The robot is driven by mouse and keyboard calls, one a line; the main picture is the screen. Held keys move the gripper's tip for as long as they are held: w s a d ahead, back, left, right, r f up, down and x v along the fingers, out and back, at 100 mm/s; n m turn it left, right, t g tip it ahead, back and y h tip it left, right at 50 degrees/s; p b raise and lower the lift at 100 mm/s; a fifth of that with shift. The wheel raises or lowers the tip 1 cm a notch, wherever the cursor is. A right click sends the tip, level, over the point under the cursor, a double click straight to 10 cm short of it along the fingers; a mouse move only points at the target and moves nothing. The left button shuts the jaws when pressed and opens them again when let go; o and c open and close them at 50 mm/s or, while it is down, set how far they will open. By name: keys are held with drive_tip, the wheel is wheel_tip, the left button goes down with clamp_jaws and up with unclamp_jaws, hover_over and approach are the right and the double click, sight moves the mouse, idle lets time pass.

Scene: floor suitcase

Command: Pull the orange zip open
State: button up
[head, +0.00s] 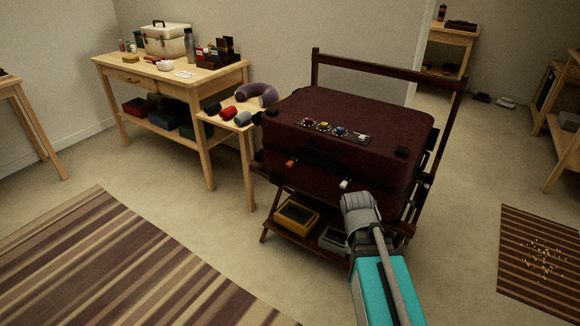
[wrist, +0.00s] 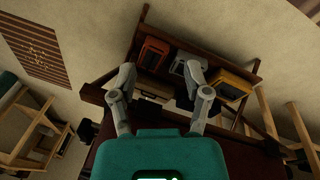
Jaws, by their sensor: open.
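The dark red suitcase (head: 345,120) lies flat and shut on a wooden rack. An orange zip pull (head: 290,163) sits on its front face, left of the middle. A pale zip pull (head: 344,184) is farther right on the same face. In the head view the grey end of my arm is in front of the suitcase's right part, just below the pale pull; the fingers cannot be made out. In the wrist view my gripper (wrist: 163,88) is open, with its fingers wide apart and nothing visibly held. The orange pull cannot be made out there.
The rack's lower shelf holds a yellow box (head: 296,214) and a grey one (head: 333,240). A small side table (head: 247,134) with rolled items stands close left of the suitcase. A longer table (head: 125,66) is behind it. Striped rugs lie left and right.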

drive_tip(key=w+a+m+t+h+b, duration=0.2)
drive_tip(key=w+a+t+h+b, duration=0.15)
drive_tip(key=w, duration=0.45)
drive_tip(key=m+t+h+b, duration=0.35)
drive_tip(key=t+b, duration=0.25)
drive_tip(key=t, duration=0.5)
approach(287, 166)
drive_tip(key=v, duration=0.2)
drive_tip(key=shift+s+f+n, duration=0.1)
drive_tip(key=shift+s+n, duration=0.05)
drive_tip(key=shift+n, duration=0.2)
drive_tip(key=shift+d, duration=0.15)
drive_tip(key=x, duration=1.3)
drive_tip(key=shift+w, duration=0.4)
clamp_jaws()
